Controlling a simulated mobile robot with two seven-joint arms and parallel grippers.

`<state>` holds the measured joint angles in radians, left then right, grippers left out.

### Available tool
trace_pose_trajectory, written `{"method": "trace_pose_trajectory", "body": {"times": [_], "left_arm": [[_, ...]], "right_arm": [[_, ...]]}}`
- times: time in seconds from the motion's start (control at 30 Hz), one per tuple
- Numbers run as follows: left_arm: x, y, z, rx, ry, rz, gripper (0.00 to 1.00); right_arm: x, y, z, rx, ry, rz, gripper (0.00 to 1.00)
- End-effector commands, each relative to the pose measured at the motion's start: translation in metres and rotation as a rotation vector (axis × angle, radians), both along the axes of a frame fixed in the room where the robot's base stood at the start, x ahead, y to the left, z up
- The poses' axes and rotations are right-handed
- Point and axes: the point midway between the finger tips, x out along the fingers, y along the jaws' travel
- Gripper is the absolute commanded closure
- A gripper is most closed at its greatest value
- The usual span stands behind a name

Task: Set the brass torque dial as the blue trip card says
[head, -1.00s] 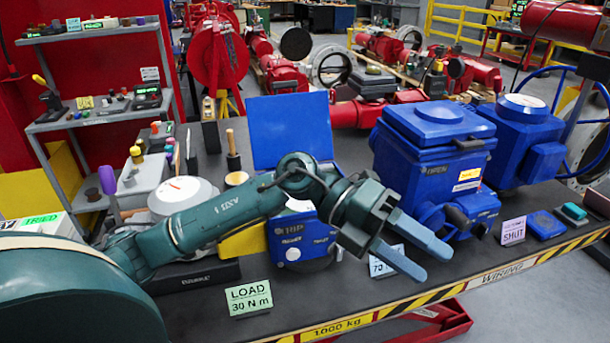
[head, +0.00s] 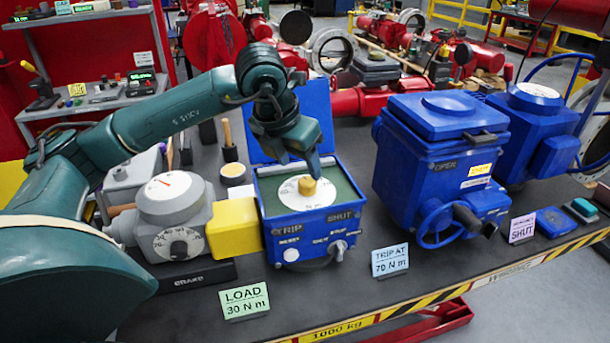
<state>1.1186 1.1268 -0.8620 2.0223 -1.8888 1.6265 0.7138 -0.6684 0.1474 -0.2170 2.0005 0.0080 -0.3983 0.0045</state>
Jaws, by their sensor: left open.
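The brass torque dial (head: 307,187) is a small knob on a white round scale (head: 292,194), inside the open blue box (head: 300,226) marked TRIP and SHUT. The scale's figures are too small to read. The blue trip card (head: 390,261) stands to the right of the box and reads TRIP AT 70 N m. My left gripper (head: 312,164) points down just above the dial and is open. Its fingers overlap in this view, and I cannot tell whether they touch the knob or straddle it. My right gripper is not in view.
A grey brake unit (head: 178,218) with a gauge joins the box through a yellow coupling cover (head: 234,229). A green card (head: 244,300) reads LOAD 30 N m. The blue box's raised lid (head: 318,105) stands behind. A larger blue actuator (head: 440,150) stands at right.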

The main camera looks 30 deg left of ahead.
Motion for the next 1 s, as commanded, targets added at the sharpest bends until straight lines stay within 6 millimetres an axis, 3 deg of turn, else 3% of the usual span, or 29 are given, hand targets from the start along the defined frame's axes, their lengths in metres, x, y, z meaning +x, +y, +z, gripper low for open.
{"method": "trace_pose_trajectory", "body": {"times": [0.1, 0.3, 0.7, 1.0], "left_arm": [[0.009, -0.001, -0.022, -0.002, 0.005, -0.001, 0.44], [0.019, -0.001, -0.046, -0.002, 0.002, -0.001, 0.44], [0.023, -0.002, -0.055, -0.001, 0.000, -0.002, 0.44], [0.023, -0.002, -0.055, -0.001, 0.000, -0.002, 0.67]], "right_arm": [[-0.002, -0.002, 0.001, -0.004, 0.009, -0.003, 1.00], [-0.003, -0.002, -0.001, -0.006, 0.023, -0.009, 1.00], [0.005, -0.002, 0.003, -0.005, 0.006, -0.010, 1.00], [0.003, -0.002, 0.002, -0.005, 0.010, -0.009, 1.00]]}}
